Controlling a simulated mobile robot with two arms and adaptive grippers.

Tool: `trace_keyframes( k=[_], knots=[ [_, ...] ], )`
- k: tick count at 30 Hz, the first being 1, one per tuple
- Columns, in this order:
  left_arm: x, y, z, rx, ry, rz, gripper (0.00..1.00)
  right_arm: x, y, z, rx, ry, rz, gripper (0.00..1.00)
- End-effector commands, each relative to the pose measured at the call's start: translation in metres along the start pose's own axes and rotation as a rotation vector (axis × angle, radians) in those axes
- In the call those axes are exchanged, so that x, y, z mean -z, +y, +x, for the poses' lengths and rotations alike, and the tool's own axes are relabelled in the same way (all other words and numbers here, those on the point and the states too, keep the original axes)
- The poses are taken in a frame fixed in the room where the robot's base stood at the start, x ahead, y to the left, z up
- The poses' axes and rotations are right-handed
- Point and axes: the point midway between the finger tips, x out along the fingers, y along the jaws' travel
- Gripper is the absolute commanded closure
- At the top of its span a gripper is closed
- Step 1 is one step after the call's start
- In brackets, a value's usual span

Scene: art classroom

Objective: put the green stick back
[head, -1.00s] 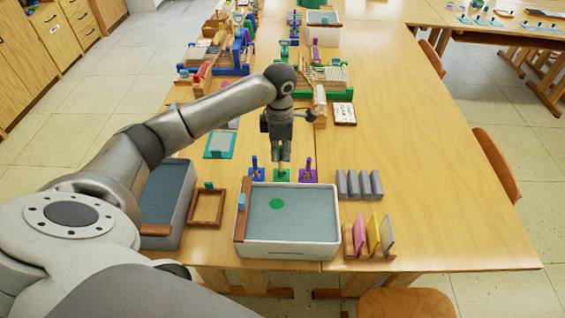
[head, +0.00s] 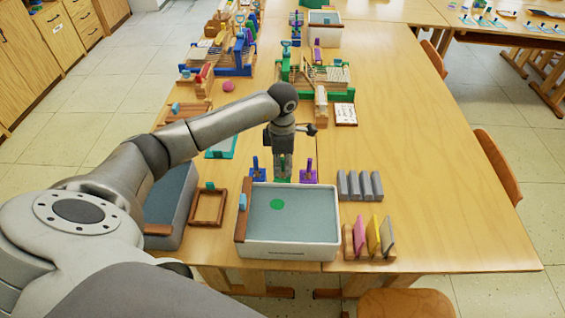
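My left gripper (head: 283,166) points down at the green stand (head: 282,180), behind the white-rimmed tub. A bit of the green stick (head: 283,164) shows between its fingers, directly above the stand. The fingers hide most of the stick, so I cannot tell whether they grip it or are open around it. A blue stick in a blue stand (head: 258,173) is just left, and a purple stick in a purple stand (head: 309,174) just right; both are upright. My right gripper is not in view.
The white-rimmed tub (head: 290,250) with a green disc inside is in front of the stands. A wooden frame (head: 208,222) and a grey tub (head: 166,205) are left. Grey blocks (head: 360,186) and a rack (head: 347,243) with coloured plates are right. The table's right side is clear.

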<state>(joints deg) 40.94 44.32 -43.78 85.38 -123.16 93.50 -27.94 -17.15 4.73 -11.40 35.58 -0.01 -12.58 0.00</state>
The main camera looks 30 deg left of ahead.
Motion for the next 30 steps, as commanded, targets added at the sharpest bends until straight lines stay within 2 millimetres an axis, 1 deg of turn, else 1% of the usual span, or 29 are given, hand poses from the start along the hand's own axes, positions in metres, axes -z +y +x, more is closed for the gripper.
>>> trace_keyframes(
  k=[5, 9, 11, 14, 21, 24, 27, 30],
  knots=[
    [0.0, 0.0, 0.0, 0.0, 0.0, 0.0, 0.72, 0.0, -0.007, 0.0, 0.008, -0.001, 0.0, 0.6],
    [0.0, 0.0, -0.006, 0.0, -0.001, 0.0, 0.72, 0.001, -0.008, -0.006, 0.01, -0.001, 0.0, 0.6],
    [0.0, 0.001, -0.012, -0.003, -0.002, 0.001, 0.72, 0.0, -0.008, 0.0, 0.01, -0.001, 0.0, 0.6],
    [0.0, 0.002, -0.03, -0.006, -0.002, 0.001, 0.72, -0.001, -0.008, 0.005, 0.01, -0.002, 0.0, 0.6],
    [-0.001, 0.001, -0.083, -0.005, -0.003, 0.001, 0.72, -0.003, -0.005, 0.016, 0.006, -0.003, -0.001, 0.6],
    [0.0, 0.001, -0.1, -0.004, -0.002, 0.0, 0.72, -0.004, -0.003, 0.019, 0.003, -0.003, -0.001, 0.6],
    [0.0, 0.001, -0.113, -0.003, -0.001, -0.001, 0.72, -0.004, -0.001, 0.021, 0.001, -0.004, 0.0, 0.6],
    [0.0, 0.0, -0.12, -0.001, -0.001, 0.0, 0.72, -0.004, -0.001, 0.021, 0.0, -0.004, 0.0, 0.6]
  ],
)
